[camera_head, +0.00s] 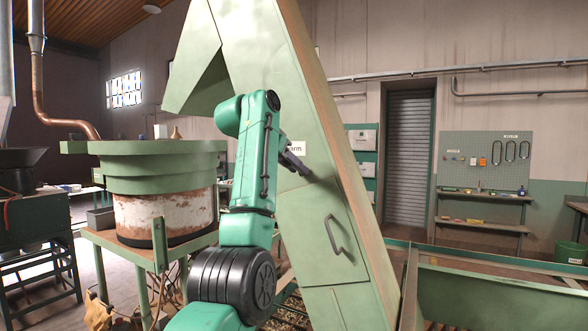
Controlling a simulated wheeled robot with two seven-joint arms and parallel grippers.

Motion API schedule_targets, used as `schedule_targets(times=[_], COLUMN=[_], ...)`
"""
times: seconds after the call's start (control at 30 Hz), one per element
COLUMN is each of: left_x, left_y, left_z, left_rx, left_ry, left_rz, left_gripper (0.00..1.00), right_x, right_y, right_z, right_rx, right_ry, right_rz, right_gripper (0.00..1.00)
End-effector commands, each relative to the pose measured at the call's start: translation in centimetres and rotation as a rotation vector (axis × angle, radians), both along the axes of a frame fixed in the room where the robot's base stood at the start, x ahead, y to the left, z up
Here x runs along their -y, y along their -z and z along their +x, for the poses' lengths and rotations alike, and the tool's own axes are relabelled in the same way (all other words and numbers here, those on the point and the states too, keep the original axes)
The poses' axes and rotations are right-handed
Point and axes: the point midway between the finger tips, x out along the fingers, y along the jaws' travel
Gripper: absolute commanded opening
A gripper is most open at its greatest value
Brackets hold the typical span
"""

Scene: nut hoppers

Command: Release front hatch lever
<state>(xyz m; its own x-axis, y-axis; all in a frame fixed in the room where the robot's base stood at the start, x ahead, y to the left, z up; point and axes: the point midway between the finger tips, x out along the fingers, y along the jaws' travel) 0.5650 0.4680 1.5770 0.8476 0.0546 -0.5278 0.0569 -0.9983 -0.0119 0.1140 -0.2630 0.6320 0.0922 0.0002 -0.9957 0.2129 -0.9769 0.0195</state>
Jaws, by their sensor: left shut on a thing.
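The front hatch (310,248) is a green panel low on the face of the tall slanted green housing, and it looks closed. A dark bent handle (335,234) stands out from its right part and is free of any gripper. My left arm rises in the middle, and its dark gripper (296,164) is at the housing face just above the hatch, below a white label (295,148). It is shut on what appears to be the front hatch lever, which the jaws mostly hide. My right gripper is not in view.
A round green hopper (143,165) with a rusty white drum stands on a stand at left. A green trough (500,298) lies at lower right. A pegboard (486,160) with tools and shelves is on the back wall. Open floor shows between the hopper and the left bench.

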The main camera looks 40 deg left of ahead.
Motion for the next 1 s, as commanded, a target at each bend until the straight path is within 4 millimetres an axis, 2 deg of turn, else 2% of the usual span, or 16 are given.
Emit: schedule_targets(times=[0.67, 0.7, 1.0], left_x=[-0.01, -0.01, 0.02], left_y=[-0.48, -0.49, -0.33], left_z=[0.08, 0.09, 0.05], left_rx=[-0.027, -0.027, -0.032], left_ry=[0.016, 0.016, 0.016], left_rz=[-0.006, -0.006, -0.007], left_gripper=[0.00, 0.45, 0.45], right_x=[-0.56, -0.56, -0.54], right_y=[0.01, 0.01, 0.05], right_z=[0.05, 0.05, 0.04], right_rx=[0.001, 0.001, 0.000], right_ry=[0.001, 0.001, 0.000], right_rz=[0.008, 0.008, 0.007], right_gripper=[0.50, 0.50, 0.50])
